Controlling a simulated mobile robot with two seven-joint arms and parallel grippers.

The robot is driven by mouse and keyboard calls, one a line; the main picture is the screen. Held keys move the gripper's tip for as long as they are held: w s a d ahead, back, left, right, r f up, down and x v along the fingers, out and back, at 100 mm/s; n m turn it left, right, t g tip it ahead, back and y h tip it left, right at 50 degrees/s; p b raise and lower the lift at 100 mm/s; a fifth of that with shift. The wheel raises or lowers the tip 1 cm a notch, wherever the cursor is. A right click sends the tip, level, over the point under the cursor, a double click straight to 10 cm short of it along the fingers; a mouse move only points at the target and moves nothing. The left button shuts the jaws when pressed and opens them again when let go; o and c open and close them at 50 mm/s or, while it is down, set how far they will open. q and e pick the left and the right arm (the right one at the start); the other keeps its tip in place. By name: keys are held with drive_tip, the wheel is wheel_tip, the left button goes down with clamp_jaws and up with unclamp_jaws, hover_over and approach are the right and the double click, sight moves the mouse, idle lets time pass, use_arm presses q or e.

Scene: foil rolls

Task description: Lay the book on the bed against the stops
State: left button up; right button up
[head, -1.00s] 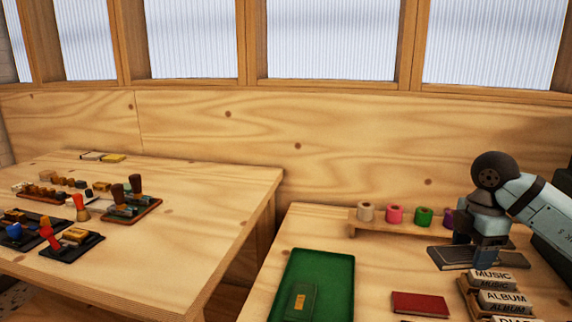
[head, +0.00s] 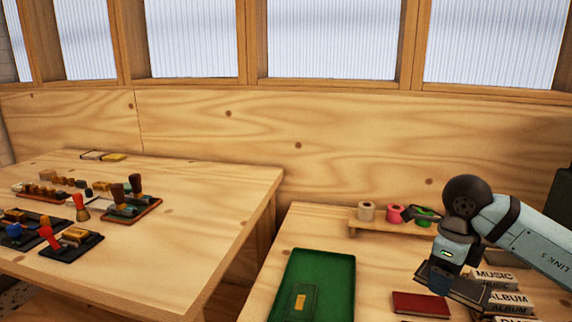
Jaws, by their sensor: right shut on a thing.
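My right gripper (head: 440,283) is shut on a dark grey flat piece (head: 470,292) that looks like a book. A red book (head: 421,304) lies flat on the table. A green book with a gold label (head: 301,303) lies in a green tray (head: 336,270). I cannot make out the bed or its stops. My left gripper is not in view.
Foil rolls, cream (head: 367,210), pink (head: 394,214) and green (head: 425,213), stand on a wooden rack (head: 380,231). Labelled blocks (head: 508,299) stand at front right. A dark upright shape (head: 562,215) is at the right edge. Another table (head: 190,215) with stamps stands left.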

drive_tip(key=n, duration=0.2)
drive_tip(key=a+n, duration=0.1)
drive_tip(key=n, duration=0.2)
drive_tip(key=s+f+n, duration=0.1)
drive_tip(key=n, duration=0.1)
drive_tip(key=shift+s+a, duration=0.1)
drive_tip(key=shift+a, duration=0.3)
drive_tip(key=s+a+f+n, duration=0.2)
drive_tip(key=s+a+n, duration=0.15)
drive_tip(key=n, duration=1.55)
use_arm(q)
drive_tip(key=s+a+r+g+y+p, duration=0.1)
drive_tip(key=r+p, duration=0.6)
drive_tip(key=p, duration=0.9)
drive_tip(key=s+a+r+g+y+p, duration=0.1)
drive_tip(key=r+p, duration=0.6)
drive_tip(key=p, duration=0.8)
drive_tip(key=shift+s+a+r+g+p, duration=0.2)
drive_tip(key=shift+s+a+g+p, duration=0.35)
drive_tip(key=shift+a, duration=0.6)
use_arm(e)
wheel_tip(320, 180, up, 32)
drive_tip(key=n, duration=0.1)
drive_tip(key=shift+a, duration=0.35)
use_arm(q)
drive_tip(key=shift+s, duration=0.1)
use_arm(e)
drive_tip(key=shift+w+f, duration=0.1)
